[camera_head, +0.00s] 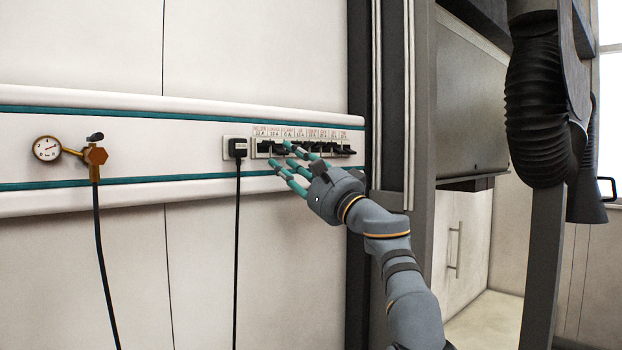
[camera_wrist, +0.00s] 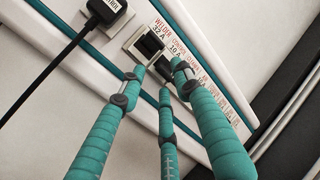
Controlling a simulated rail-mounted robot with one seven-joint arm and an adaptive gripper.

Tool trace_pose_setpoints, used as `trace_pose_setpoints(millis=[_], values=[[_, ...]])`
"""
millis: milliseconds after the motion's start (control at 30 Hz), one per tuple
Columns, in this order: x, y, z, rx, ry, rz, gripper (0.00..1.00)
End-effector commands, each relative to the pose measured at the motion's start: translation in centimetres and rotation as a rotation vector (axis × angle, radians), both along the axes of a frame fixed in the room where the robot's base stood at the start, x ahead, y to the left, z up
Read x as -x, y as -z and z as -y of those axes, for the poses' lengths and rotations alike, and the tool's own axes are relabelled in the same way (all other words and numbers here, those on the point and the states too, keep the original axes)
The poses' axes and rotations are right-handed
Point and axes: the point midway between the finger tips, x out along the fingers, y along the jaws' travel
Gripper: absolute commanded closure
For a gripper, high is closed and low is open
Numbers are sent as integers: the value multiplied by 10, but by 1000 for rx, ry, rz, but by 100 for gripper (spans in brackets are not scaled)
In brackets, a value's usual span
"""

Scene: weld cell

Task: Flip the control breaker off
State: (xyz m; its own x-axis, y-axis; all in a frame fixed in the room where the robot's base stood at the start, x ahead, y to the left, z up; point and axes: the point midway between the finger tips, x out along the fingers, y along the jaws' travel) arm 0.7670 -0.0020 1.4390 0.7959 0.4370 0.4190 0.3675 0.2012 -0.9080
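The breaker strip (camera_head: 256,142) is a row of black switches under small printed labels on the wall rail. In the wrist view the first label reads WELDER 32 A and the second CONTROL 10 A. The control breaker (camera_wrist: 163,66) is a dark switch beside the welder breaker (camera_wrist: 149,44), partly hidden by my fingers. My gripper (camera_head: 288,168) has three teal fingers and is in front of the strip's left part. In the wrist view my gripper (camera_wrist: 158,78) has its fingertips apart, with nothing held, around the control breaker. I cannot tell whether a fingertip touches it.
A black plug (camera_head: 238,147) with a hanging cable sits just left of the strip; it also shows in the wrist view (camera_wrist: 108,12). A pressure gauge (camera_head: 47,149) with a valve and hose is farther left. A dark upright post (camera_head: 358,90) stands right of the strip.

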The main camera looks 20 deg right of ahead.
Motion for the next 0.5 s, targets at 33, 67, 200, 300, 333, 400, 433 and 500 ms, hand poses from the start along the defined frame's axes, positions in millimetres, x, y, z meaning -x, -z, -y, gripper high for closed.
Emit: trace_pose_setpoints(millis=[33, 67, 200, 300, 333, 400, 433, 500], values=[[3, 1, 2, -1, 0, -2, 68], [5, 2, 3, 0, 0, -2, 68], [16, 8, 9, -3, 4, -1, 68], [26, 13, 15, -1, 5, -3, 68], [29, 15, 17, -3, 3, -3, 68], [37, 19, 21, -3, 6, -1, 68], [41, 21, 24, -2, 5, -1, 68], [50, 26, 28, -1, 5, -1, 68]])
